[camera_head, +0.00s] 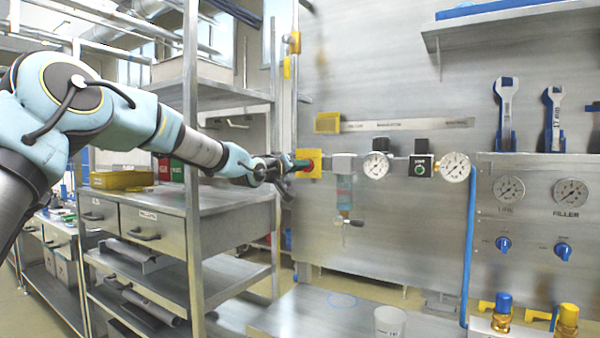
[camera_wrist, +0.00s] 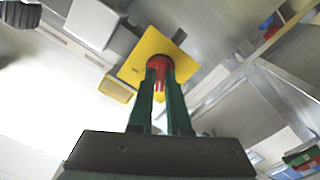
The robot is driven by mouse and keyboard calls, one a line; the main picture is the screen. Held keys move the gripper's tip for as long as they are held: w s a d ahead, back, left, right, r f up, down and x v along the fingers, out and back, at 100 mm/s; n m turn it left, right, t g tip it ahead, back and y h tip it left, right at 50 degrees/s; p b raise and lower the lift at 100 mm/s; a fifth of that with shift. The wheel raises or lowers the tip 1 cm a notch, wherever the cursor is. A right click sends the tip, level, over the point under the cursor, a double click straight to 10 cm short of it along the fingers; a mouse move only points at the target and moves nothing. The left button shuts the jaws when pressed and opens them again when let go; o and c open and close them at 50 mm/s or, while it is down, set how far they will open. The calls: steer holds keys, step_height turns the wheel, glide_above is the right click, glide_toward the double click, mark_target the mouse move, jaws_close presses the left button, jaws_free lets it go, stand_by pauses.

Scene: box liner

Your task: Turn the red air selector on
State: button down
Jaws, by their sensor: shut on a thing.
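The red air selector (camera_wrist: 158,66) is a red knob on a yellow square plate (camera_wrist: 137,62), which is fixed on the steel wall panel. In the head view the yellow plate (camera_head: 314,158) sits left of the filter and gauges, and a bit of the red knob shows at its left side. My gripper (camera_wrist: 160,74) has green fingers, one on each side of the red knob, shut on it. In the head view my gripper (camera_head: 297,165) reaches the knob from the left and hides most of it. The knob's exact angle is hard to tell.
Right of the selector are a filter with a blue bowl (camera_head: 344,190), a gauge (camera_head: 376,165) and a blue hose (camera_head: 467,250). A steel shelf rack (camera_head: 193,200) with drawers stands close beside my arm. A white cup (camera_head: 390,322) stands below the panel.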

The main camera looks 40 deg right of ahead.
steer(key=shift+f+m+b, duration=0.1)
steer(key=shift+m+b, duration=2.8)
steer(key=shift+m, duration=4.8)
steer(key=c, duration=0.9)
jaws_free()
steer(key=b+v, duration=0.3)
steer(key=v, duration=0.7)
steer(key=shift+s+a, duration=0.15)
steer(key=shift+a, duration=0.2)
